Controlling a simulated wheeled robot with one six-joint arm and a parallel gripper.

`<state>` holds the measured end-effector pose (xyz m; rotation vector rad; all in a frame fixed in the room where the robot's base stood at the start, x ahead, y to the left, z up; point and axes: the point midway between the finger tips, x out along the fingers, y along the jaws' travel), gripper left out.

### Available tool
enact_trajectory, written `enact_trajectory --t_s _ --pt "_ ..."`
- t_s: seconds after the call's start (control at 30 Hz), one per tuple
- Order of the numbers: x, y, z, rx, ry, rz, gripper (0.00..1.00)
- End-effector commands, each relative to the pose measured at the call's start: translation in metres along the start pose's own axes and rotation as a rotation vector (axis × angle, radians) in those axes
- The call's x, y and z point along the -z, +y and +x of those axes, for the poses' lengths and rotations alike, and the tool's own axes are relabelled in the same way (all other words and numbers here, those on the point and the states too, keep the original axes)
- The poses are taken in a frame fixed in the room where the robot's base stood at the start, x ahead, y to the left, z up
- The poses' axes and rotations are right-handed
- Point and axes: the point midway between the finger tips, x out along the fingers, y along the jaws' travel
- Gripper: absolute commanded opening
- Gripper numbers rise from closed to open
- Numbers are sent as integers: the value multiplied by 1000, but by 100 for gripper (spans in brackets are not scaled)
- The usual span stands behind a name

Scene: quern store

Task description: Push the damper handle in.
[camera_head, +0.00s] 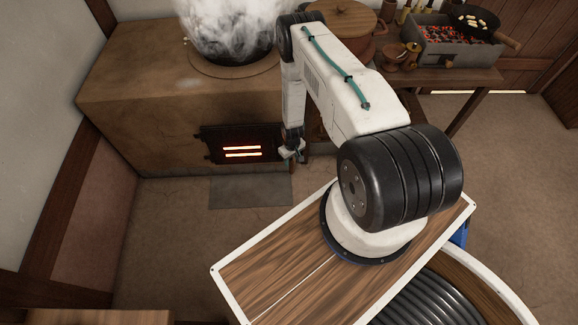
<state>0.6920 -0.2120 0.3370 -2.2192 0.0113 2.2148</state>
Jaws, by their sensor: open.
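The clay stove (150,110) stands at the back left, with a dark iron fire door (218,148) low in its front; two glowing slots show in it. My gripper (291,153) points down just right of the fire door, close to the stove's front. It is small in this view, and its jaws are open with nothing clearly between them. I cannot make out the damper handle; my gripper and arm cover part of the stove front there. Whether my gripper touches anything cannot be told.
A steaming pot (232,62) sits on the stove. Right of it is a lidded pot (340,20). A bench holds a charcoal grill (450,50) with a black pan (474,20) on it. A dark floor plate (250,191) lies before the stove; the floor on the right is clear.

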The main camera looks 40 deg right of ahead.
Motion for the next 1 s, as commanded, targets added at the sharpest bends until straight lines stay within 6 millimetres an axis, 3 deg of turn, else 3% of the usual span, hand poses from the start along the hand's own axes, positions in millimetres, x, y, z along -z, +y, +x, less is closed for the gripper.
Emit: enact_trajectory --t_s 0.1,0.3,0.67,0.7,0.83,0.87,1.0 --pt "-1 -1 22 1 -2 -1 43" --pt "0 -2 45 1 -2 -3 43" --pt "0 -3 52 1 -2 -4 43" --pt "0 -3 52 1 -2 -4 40" --pt "0 -4 52 1 -2 -5 4" --pt "0 -4 52 1 -2 -6 0" --pt "2 -6 52 1 -3 -11 0"
